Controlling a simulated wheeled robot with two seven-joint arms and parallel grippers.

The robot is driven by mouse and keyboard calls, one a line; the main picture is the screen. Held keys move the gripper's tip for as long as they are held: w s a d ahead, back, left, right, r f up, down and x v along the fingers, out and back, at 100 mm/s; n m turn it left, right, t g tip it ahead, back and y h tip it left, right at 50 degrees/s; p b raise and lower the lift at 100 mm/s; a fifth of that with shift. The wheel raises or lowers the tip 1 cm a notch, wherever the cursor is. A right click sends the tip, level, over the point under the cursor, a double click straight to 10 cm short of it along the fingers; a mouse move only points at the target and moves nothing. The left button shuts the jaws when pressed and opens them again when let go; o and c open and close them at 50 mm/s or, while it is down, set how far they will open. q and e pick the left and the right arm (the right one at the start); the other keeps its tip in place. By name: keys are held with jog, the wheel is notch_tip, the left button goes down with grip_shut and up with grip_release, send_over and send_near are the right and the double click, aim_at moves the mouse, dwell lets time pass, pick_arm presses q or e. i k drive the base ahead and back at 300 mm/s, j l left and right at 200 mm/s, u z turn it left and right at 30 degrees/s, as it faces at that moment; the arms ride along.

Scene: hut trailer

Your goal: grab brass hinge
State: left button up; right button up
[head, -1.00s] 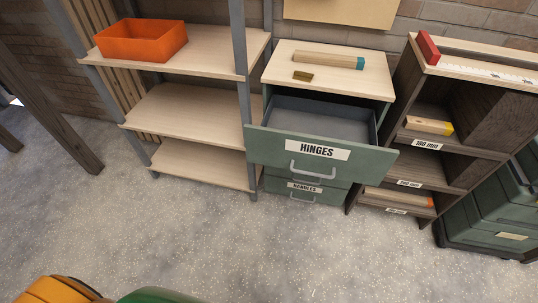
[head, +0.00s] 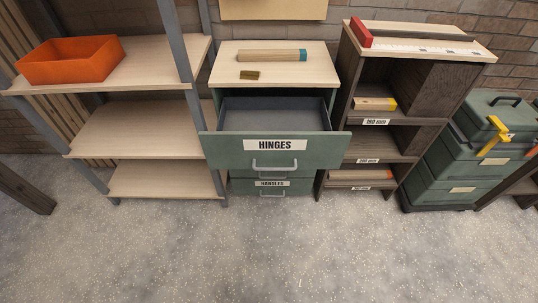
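The brass hinge (head: 250,75) is a small flat brownish-gold piece. It lies on the pale wooden top of the green drawer cabinet (head: 225,72), near the left front part of that top. Below it, the drawer labelled HINGES (head: 220,150) is pulled open, and the visible part of its inside is empty. The drawer labelled HANDLES (head: 243,187) below is closed. Neither of my grippers shows in the head view.
A wooden rod with a teal end (head: 270,56) lies behind the hinge. An orange bin (head: 70,62) sits on the left shelf. A dark rack (head: 330,130) with wood pieces and green toolboxes (head: 450,160) stand to the right. The speckled floor in front is clear.

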aim_at(245, 75)
jog(key=i+j+z, duration=0.2)
jog(key=i+j, duration=0.2)
jog(key=j, duration=0.2)
jog(key=i+j+z, duration=0.15)
jog(key=j, duration=0.2)
jog(key=i+j+z, duration=0.2)
jog(key=i+j, duration=0.15)
jog(key=j, duration=0.35)
jog(key=i+j+z, duration=0.1)
jog(key=j, duration=0.25)
